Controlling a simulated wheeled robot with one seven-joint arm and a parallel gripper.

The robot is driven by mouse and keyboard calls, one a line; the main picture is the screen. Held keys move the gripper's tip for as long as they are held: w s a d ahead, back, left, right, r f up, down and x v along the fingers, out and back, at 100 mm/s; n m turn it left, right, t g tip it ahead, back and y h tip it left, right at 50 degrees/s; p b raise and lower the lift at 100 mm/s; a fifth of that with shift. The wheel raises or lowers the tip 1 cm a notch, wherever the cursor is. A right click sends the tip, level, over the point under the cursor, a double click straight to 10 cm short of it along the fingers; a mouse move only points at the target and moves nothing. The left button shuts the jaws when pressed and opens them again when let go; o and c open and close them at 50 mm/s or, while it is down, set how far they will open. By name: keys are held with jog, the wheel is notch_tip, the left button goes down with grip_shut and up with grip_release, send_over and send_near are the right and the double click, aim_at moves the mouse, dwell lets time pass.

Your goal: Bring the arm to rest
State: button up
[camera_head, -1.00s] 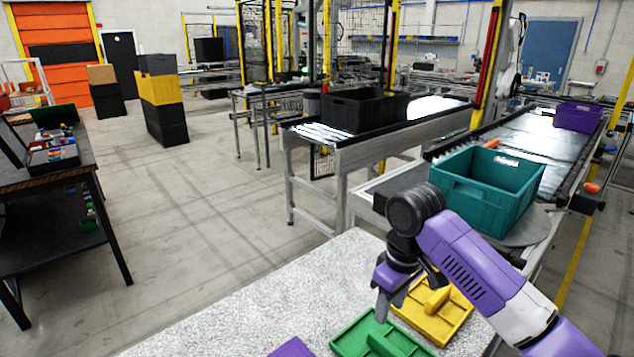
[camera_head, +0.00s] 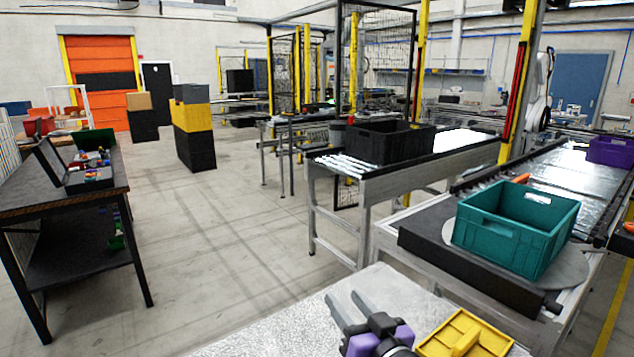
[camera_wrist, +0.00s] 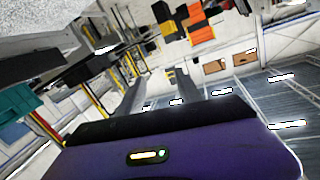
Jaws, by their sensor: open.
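My gripper (camera_head: 345,300) shows at the bottom of the head view, above the speckled light table (camera_head: 290,335). Its two grey fingers are apart, point up and to the left in the picture, and hold nothing. The purple and dark wrist parts behind them are partly cut off by the lower edge. In the wrist view the fingers (camera_wrist: 157,82) also stand apart with nothing between them. A yellow fixture (camera_head: 465,338) lies on the table just right of my gripper, its lower part cut off.
A teal crate (camera_head: 505,245) stands on a round plate at the conveyor's near end. A black crate (camera_head: 385,142) sits on the middle conveyor, and a purple crate (camera_head: 612,152) farther right. A dark workbench (camera_head: 60,190) stands at left. The floor between is clear.

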jog(key=s+d+f+h, duration=0.2)
jog(key=s+d+f, duration=0.1)
jog(key=s, duration=1.2)
jog(key=s+d+f+m+h, duration=0.1)
jog(key=s+d, duration=0.5)
jog(key=s, duration=1)
jog(key=s+d+f+m+g+h, duration=0.1)
jog(key=s+d+f+h, duration=0.2)
jog(key=s, duration=1.3)
notch_tip(320, 180, down, 3)
jog(key=shift+s+d+r+h, duration=0.15)
jog(key=shift+d+h, duration=0.25)
jog(key=shift+d, duration=0.7)
